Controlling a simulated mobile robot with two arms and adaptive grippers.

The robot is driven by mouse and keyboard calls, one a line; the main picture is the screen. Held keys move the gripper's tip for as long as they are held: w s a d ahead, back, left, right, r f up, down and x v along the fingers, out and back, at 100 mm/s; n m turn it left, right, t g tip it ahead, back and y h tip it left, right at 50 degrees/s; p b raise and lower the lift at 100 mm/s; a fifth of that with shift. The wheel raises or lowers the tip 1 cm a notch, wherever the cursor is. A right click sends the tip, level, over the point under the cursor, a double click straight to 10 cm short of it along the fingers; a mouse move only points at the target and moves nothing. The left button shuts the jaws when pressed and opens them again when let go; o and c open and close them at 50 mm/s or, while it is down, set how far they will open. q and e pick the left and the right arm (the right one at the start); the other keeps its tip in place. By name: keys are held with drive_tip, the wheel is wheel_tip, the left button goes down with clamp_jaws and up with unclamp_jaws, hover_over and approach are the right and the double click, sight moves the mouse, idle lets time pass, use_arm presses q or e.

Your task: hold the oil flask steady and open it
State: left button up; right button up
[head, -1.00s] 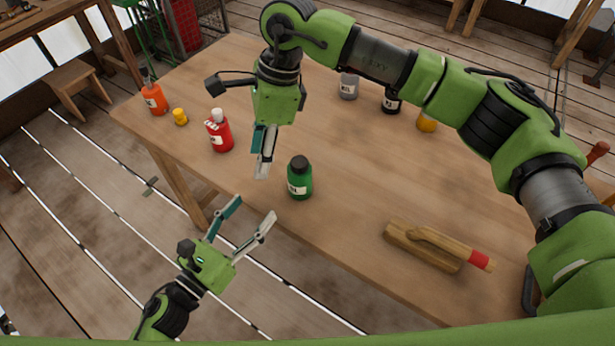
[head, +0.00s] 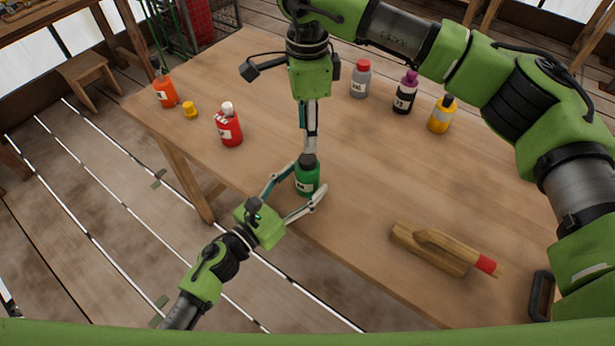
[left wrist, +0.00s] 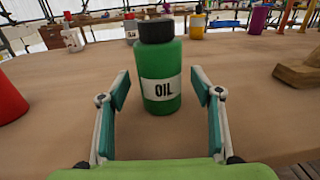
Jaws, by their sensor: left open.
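The oil flask (head: 306,181) is green with a black cap and stands upright near the table's front edge. In the left wrist view the flask (left wrist: 161,75) shows its white OIL label and its cap (left wrist: 156,31). My left gripper (left wrist: 161,88) is open, with one finger on each side of the flask and gaps on both sides. In the head view my left gripper (head: 308,180) reaches in from the front edge. My right gripper (head: 309,138) points down just over the cap. Its fingers are seen nearly edge-on, so their gap and any contact with the cap are unclear.
A red bottle (head: 229,128), a yellow piece (head: 190,109) and an orange bottle (head: 165,93) stand to the left. Grey (head: 360,80), dark (head: 404,95) and yellow (head: 441,116) bottles stand at the back. A wooden block with a red-ended handle (head: 440,248) lies right.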

use_arm(q)
drive_tip(key=shift+x, duration=0.95)
